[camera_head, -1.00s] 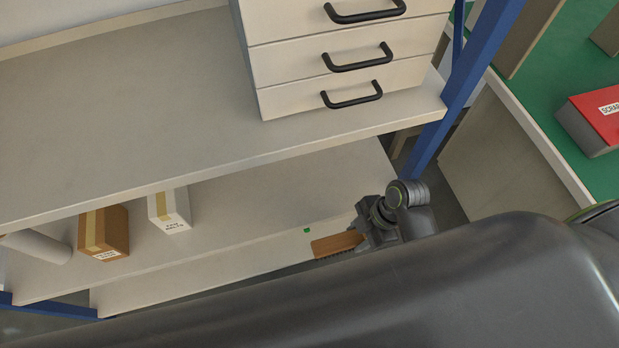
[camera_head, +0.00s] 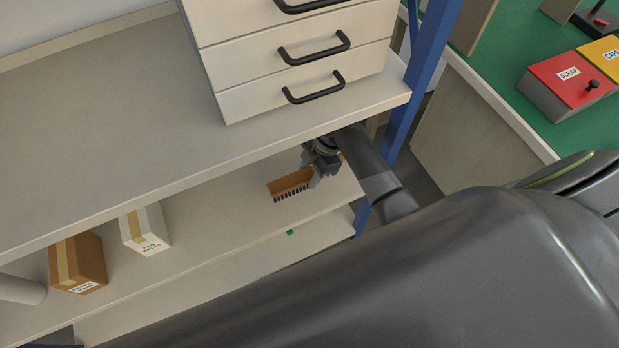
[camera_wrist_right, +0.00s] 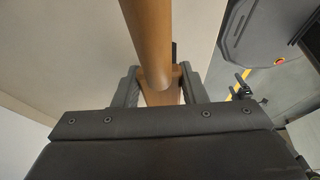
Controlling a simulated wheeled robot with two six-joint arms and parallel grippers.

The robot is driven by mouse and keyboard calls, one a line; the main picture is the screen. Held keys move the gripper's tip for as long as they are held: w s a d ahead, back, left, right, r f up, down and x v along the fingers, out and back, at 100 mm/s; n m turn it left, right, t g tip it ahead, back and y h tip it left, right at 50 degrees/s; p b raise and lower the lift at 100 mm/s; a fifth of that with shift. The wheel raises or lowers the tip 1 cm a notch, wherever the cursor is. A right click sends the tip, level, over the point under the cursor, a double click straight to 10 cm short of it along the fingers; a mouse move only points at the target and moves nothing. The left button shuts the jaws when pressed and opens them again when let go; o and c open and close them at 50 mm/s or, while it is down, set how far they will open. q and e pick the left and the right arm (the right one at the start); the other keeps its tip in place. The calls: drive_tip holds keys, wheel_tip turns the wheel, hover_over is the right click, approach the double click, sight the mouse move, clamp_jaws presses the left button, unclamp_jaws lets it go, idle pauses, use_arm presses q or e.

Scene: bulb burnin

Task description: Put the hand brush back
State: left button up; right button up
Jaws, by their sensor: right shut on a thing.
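The hand brush (camera_head: 289,184) has a brown wooden body and dark bristles that point down in the head view. My right gripper (camera_head: 318,169) is shut on it, over the middle shelf board (camera_head: 220,208) and below the front edge of the upper board. I cannot tell whether the bristles touch the shelf. In the right wrist view the brush's wooden handle (camera_wrist_right: 150,40) runs up from between the fingers of my right gripper (camera_wrist_right: 160,88). My left gripper is not in view.
A white box (camera_head: 145,230) and a brown box (camera_head: 78,264) stand on the middle board to the left. A drawer unit (camera_head: 300,60) stands on the upper board (camera_head: 100,130). A blue post (camera_head: 425,75) is at the right. A small green thing (camera_head: 290,232) is lower down.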

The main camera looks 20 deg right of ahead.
wheel_tip(320, 180, down, 3)
drive_tip(key=shift+f+b, duration=0.15)
drive_tip(key=shift+b, duration=0.2)
drive_tip(key=shift+w+f, duration=0.1)
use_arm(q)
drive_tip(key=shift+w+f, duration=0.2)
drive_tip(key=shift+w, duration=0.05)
use_arm(e)
drive_tip(key=o, duration=1)
drive_tip(key=shift+f, duration=0.1)
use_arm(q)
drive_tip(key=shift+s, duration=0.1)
use_arm(e)
drive_tip(key=shift+o, duration=0.2)
drive_tip(key=p+v, duration=0.1)
drive_tip(key=v, duration=0.6)
drive_tip(key=shift+d+r, duration=0.1)
drive_tip(key=shift+r, duration=0.3)
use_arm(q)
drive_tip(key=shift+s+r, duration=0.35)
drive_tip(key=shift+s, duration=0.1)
